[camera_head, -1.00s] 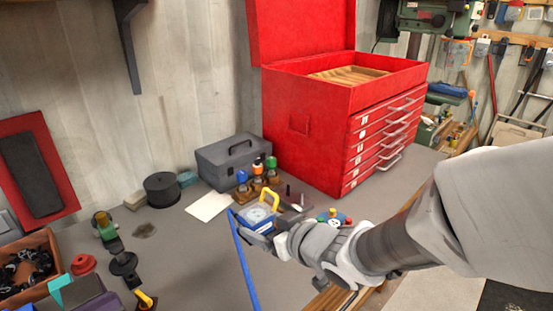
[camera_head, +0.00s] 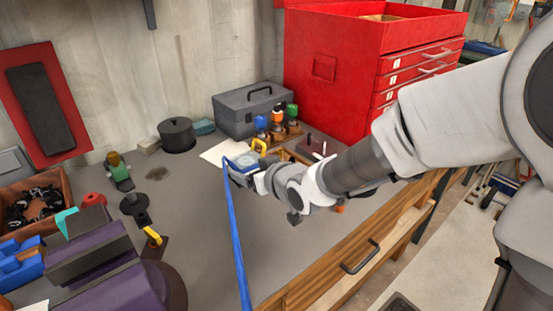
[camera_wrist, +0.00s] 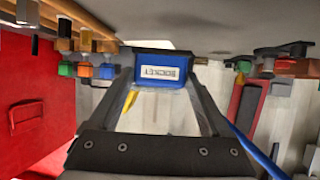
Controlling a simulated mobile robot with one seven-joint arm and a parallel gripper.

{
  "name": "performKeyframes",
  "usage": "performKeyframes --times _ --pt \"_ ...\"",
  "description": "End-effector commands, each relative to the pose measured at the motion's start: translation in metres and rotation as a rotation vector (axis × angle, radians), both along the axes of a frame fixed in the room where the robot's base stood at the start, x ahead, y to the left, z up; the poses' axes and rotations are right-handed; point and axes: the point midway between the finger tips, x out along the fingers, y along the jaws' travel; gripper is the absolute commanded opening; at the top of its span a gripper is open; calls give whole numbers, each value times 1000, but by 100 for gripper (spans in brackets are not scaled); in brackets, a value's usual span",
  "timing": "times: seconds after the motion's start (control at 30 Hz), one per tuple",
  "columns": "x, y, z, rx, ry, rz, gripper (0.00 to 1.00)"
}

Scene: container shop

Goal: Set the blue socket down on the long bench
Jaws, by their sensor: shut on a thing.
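The blue socket (camera_wrist: 165,70) is a blue block with a white lettered label, held between my gripper's two fingers (camera_wrist: 160,88) in the wrist view. My gripper (camera_head: 243,168) is shut on it. In the head view, my gripper hides most of the socket, and a blue cable (camera_head: 236,235) runs from there toward the front. The long bench (camera_head: 215,245) has a grey top and a wooden front with a drawer. My gripper is over its middle; I cannot tell whether the socket touches the top.
A red tool chest (camera_head: 335,75), a grey toolbox (camera_head: 240,117) and a rack of small coloured-top tools (camera_head: 278,128) stand behind. A black round tin (camera_head: 177,135) stands to the left. Purple and black items (camera_head: 110,265) fill the front left. Bare grey bench lies before my gripper.

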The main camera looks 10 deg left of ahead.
Motion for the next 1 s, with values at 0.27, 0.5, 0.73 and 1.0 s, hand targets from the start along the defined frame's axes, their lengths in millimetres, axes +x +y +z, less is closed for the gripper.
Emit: performKeyframes --times 0.27,0.5,0.73,1.0 --pt "11 13 -6 6 -9 -1 0" --pt "11 13 -35 5 -5 0 0" --pt "11 12 -44 5 -11 -1 0" --pt "11 12 -47 5 -11 -1 0"
